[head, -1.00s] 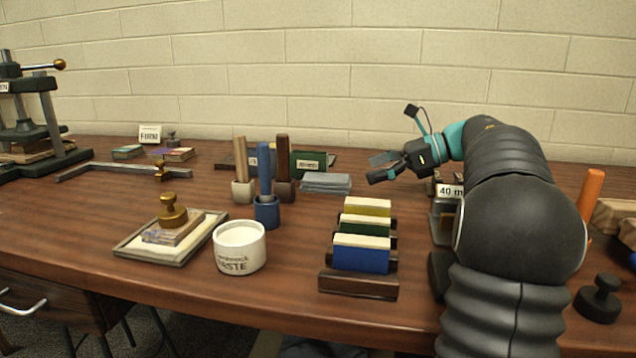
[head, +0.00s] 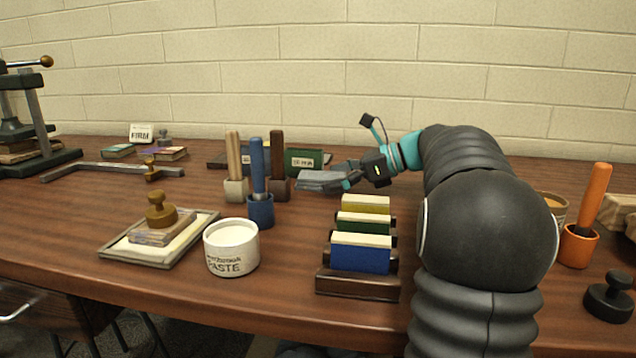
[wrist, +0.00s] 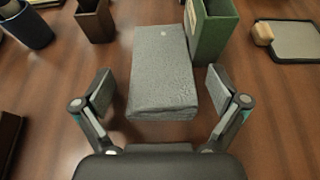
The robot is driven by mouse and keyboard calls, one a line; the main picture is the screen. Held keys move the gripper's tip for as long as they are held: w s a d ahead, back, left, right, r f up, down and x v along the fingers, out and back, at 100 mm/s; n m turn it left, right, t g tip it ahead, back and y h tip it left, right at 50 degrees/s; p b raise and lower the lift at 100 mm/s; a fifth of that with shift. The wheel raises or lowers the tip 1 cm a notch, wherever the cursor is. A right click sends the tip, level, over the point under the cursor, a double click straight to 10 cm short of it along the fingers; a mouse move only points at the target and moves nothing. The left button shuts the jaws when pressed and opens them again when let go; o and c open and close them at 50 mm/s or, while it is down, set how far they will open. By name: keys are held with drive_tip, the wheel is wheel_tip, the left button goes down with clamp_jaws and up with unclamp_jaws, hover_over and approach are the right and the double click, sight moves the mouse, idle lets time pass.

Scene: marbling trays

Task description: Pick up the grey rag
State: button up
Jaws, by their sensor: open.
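The grey rag (wrist: 162,75) is a folded, flat block of cloth lying on the table in the wrist view. In the head view the rag (head: 318,181) lies behind the rack of books, partly covered by my gripper. My gripper (wrist: 161,92) is open, with one finger on each side of the rag's near end. The fingers appear apart from the cloth, with table showing between. In the head view my gripper (head: 345,178) reaches in from the right, low over the rag. Whether the fingertips touch the table cannot be told.
A green box (wrist: 214,30) stands close by the rag's far right side. A dark brown holder (wrist: 95,20) and a blue holder (wrist: 27,26) are to the left. In the head view, a wooden rack (head: 357,286) of small books and a paste pot (head: 231,247) stand nearer.

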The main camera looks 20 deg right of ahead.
sight(334, 177)
drive_tip(key=c, duration=1.2)
drive_tip(key=shift+o, duration=0.2)
drive_tip(key=shift+r, duration=0.1)
drive_tip(key=shift+r, duration=0.55)
drive_tip(key=r, duration=0.3)
drive_tip(key=shift+s+r, duration=0.1)
drive_tip(key=shift+s, duration=0.2)
drive_tip(key=s+a+r+b, duration=0.1)
drive_tip(key=s+a+r, duration=0.2)
drive_tip(key=s+r, duration=0.3)
drive_tip(key=shift+s+r, duration=0.3)
drive_tip(key=shift+s, duration=2)
drive_tip(key=shift+s+a, duration=0.1)
